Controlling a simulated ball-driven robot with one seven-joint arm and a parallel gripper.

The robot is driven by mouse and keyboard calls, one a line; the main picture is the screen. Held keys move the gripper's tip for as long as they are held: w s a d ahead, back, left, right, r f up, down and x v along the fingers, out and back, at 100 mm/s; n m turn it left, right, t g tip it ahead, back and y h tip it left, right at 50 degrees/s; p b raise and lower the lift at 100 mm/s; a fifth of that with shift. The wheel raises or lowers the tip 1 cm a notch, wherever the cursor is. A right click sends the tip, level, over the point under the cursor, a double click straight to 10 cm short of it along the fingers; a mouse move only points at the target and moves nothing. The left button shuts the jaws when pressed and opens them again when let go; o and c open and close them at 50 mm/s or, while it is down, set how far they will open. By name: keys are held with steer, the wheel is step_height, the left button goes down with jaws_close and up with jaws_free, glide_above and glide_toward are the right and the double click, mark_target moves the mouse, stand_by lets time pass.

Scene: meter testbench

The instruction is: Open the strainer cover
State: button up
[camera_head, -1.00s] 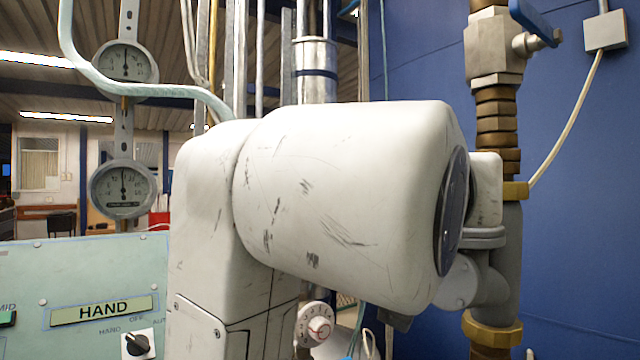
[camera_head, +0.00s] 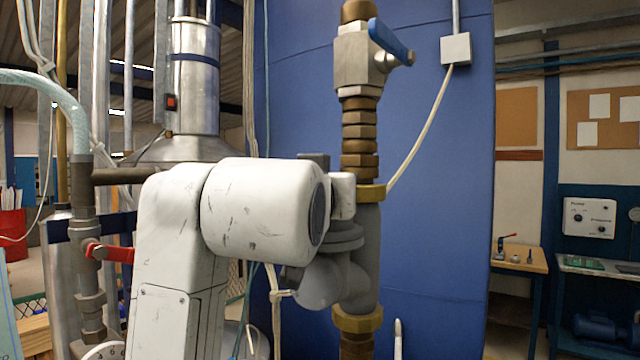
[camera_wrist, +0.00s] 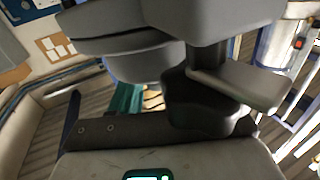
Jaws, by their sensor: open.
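The grey strainer (camera_head: 366,250) stands in a vertical pipe between brass unions in the head view. Its side branch slants down to the left and ends in a rounded grey cover (camera_head: 318,284). A grey flange sits above that branch. My white arm stands in front and to the left, and its wrist is close to the strainer. My gripper is mostly hidden behind the arm there. In the wrist view my gripper (camera_wrist: 130,92) is open, with grey rounded parts, probably the strainer (camera_wrist: 140,64), just beyond it. I cannot tell whether they touch.
A brass valve with a blue lever (camera_head: 391,42) is above the strainer. A blue wall panel (camera_head: 440,200) stands behind. A pipe with a red-handled valve (camera_head: 108,253) is at left. A wooden bench (camera_head: 520,256) is at far right, with open floor before it.

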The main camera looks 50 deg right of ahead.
steer(key=shift+c, duration=0.2)
jaws_close()
stand_by(0.3)
